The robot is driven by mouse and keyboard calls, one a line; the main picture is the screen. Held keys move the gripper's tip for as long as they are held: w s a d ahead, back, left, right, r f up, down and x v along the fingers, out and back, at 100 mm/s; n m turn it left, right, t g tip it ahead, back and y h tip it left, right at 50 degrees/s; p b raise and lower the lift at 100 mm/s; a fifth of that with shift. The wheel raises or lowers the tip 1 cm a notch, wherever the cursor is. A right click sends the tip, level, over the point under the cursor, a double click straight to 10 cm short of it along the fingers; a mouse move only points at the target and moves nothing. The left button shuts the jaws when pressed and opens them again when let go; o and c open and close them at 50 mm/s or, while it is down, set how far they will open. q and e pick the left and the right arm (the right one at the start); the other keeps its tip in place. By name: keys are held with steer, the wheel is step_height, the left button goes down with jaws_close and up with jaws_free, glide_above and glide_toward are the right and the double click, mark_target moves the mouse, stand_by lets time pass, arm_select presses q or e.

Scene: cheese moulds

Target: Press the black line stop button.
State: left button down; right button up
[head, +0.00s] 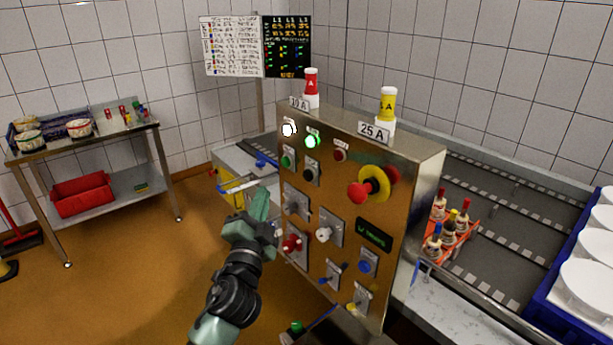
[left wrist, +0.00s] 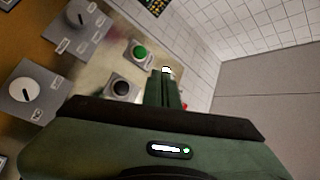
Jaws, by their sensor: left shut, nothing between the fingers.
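The steel control panel (head: 346,130) stands in the middle of the head view. The black button (head: 310,173) is in its upper left part, right of the green button (head: 288,160) and below the lit green lamp (head: 313,141). My left gripper (head: 262,197) is left of the panel, lower than the black button in the picture and apart from it. In the left wrist view the shut, empty fingers (left wrist: 161,88) point up the picture. The black button (left wrist: 121,88) shows just left of them, with the green button (left wrist: 140,52) above it. My right gripper is not seen.
Rotary switches (head: 297,202) sit below the buttons. A red emergency stop (head: 360,193) on a yellow collar juts from the panel at right. A conveyor (head: 500,210) lies behind.

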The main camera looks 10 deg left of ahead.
mark_target(308, 175)
arm_select(q)
steer(key=w+d+b, duration=0.2)
steer(key=w+d, duration=0.3)
steer(key=w, duration=0.2)
steer(key=shift+d+b, duration=0.25)
steer(key=shift+b, duration=0.05)
steer(key=shift+w+d, duration=0.1)
stand_by(2.0)
steer(key=shift+w+d+b, duration=0.15)
steer(key=shift+w+b, duration=0.1)
steer(key=shift+b, duration=0.05)
steer(key=shift+w+d+b, duration=0.3)
steer(key=shift+w, duration=0.05)
stand_by(0.8)
steer(key=shift+s, duration=0.1)
steer(key=shift+s+a+p, duration=0.35)
steer(key=shift+s+a, duration=0.2)
steer(key=shift+s, duration=0.1)
